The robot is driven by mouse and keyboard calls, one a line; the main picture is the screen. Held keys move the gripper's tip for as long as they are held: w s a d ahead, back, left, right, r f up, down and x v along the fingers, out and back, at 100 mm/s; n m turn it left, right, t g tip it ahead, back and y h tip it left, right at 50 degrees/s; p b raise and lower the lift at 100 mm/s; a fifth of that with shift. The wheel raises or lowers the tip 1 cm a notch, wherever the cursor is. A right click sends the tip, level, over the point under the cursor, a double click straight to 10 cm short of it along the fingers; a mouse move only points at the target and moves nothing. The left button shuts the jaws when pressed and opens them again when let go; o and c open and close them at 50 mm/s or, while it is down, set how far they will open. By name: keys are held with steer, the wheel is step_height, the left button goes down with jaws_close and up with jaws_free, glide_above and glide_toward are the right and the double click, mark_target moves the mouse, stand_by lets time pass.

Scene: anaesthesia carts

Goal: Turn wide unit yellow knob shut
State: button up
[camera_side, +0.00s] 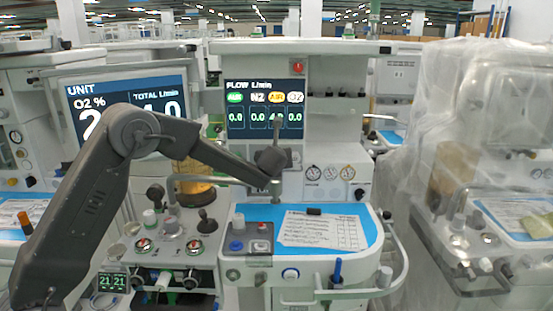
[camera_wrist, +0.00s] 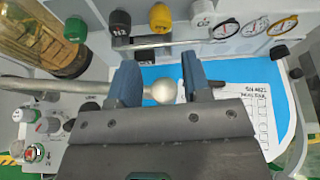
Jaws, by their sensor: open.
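The yellow knob (camera_wrist: 162,17) is at the top of the wrist view, on the wide unit's panel between a black N2 knob (camera_wrist: 119,22) and a white O2 knob (camera_wrist: 202,13). In the side view my arm's end hides it. My gripper (camera_wrist: 158,72) is open, with nothing held between its two blue fingers. The fingers point towards the knob row, and the yellow knob lies ahead of them, apart from both. The flow screen (camera_side: 263,107) in the side view shows a yellow AIR label; its reading is partly covered by my arm and appears to start with 4.
A metal rail with a ball end (camera_wrist: 162,91) shows between my fingers in the wrist view. A green knob (camera_wrist: 75,29) is left of the N2 knob; gauges (camera_wrist: 227,29) are to the right. A blue worktop (camera_side: 352,212) holds a paper sheet. A plastic-covered cart (camera_side: 480,110) stands at right.

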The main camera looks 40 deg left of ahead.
steer(key=x, duration=1)
steer(key=shift+w+a+f, duration=0.1)
steer(key=shift+w, duration=0.1)
steer(key=c, duration=0.6)
